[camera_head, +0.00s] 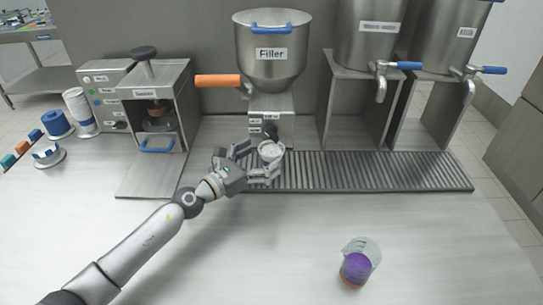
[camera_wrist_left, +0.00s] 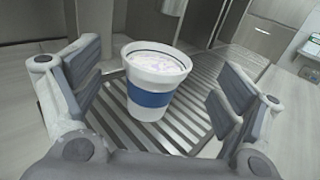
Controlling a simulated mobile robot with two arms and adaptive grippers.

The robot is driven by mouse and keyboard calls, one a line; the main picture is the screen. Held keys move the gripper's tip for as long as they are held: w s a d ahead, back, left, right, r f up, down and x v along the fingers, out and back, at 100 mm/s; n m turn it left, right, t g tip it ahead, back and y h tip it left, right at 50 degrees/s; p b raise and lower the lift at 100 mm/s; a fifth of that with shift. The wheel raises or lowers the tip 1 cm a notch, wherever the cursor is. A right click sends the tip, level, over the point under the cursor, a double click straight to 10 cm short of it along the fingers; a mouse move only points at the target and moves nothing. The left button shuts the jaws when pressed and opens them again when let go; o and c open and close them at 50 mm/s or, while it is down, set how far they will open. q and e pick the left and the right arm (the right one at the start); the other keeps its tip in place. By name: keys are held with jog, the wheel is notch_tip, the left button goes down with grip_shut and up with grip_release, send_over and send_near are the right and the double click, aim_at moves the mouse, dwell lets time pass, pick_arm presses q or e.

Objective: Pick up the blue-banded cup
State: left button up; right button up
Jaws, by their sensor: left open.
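The white cup with a blue band (camera_wrist_left: 150,99) stands upright on the slotted drip tray (camera_wrist_left: 190,118), in the middle of the left wrist view. It holds something pale up to near its rim. In the head view the cup (camera_head: 271,151) is under the filler, with its lower part partly hidden by my fingers. My left gripper (camera_head: 256,161) is open around the cup, one finger on each side. In the left wrist view, gaps show between the finger pads of the left gripper (camera_wrist_left: 155,95) and the cup. My right gripper is not in view.
The filler (camera_head: 270,70) with its orange handle (camera_head: 218,81) hangs just above the cup. Two steel dispensers with blue-handled taps stand to the right. The sealer (camera_head: 158,105) stands left. The front counter is mostly clear.

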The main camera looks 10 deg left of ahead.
aim_at(271, 148)
pick_arm(q)
jog(key=x, duration=0.4)
jog(key=shift+w, duration=0.35)
jog(key=shift+r, duration=0.1)
jog(key=c, duration=1.1)
jog(key=shift+c, duration=0.8)
jog(key=shift+r, duration=0.1)
